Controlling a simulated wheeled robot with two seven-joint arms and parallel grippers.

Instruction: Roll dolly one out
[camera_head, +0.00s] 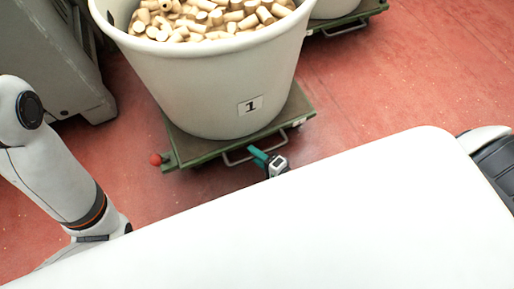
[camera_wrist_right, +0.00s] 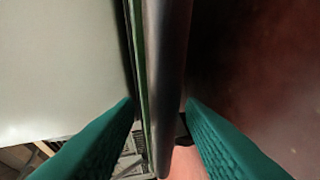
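Dolly one is a low green platform (camera_head: 185,153) on the red floor. It carries a large white tub (camera_head: 200,95) labelled 1 and full of cork stoppers (camera_head: 205,18). A metal bar handle (camera_head: 237,158) sits on its near edge. In the right wrist view the handle (camera_wrist_right: 168,70) runs between the two fingers (camera_wrist_right: 160,102), which stand apart, with a gap on the left side. My left arm comes in from the left; its gripper is hidden.
A second green dolly (camera_head: 350,18) with a white tub stands behind, to the right. A grey cabinet (camera_head: 50,60) stands at the left. Red floor is clear at the right.

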